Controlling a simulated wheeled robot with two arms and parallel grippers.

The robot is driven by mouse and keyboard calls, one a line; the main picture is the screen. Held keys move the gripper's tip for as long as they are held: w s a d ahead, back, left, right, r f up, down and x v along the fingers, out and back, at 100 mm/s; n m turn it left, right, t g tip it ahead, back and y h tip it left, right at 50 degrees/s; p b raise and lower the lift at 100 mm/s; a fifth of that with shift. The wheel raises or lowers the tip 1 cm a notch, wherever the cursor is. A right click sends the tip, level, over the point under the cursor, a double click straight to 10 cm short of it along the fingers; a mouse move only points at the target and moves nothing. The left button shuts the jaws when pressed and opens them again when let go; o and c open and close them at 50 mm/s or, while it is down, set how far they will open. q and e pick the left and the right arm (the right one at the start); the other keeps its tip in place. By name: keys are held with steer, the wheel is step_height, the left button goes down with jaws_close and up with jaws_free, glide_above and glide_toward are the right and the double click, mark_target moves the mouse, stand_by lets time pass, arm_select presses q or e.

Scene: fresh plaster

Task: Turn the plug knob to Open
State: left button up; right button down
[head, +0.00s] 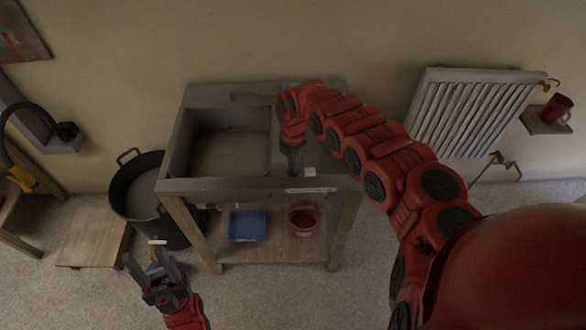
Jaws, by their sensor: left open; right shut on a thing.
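A grey sink unit (178,150) with a deep basin stands against the wall. My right arm reaches in from the right, and its gripper (293,170) points down at the ledge to the right of the basin. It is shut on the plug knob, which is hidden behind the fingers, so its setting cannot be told. A small white label (310,171) lies just right of the fingertips. A pale strip with unreadable marks (311,190) is on the front edge.
A dark bucket (143,190) stands left of the unit, beside a low wooden board (92,238). A blue tray (247,227) and a red bowl (303,220) sit on the lower shelf. A radiator (470,112) and a shelf with a red mug (556,108) are at right.

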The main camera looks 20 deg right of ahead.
steer(key=shift+n, duration=0.3)
steer(key=n, duration=0.1)
steer(key=n+b, duration=0.1)
steer(key=n, duration=0.1)
steer(key=n+b, duration=0.1)
steer(key=shift+f+n, duration=0.25)
steer(key=shift+n, duration=0.15)
steer(key=shift+r+n+b, duration=0.1)
steer(key=shift+n+b, duration=0.25)
steer(key=shift+n, duration=0.35)
steer(key=shift+r+n, duration=0.2)
steer(key=shift+n, duration=0.5)
steer(key=shift+f+n+b, duration=0.2)
steer(key=shift+n+b, duration=0.3)
steer(key=shift+n, duration=0.1)
steer(key=shift+r+n, duration=0.15)
steer(key=shift+n, duration=0.45)
steer(key=c, duration=0.8)
jaws_free()
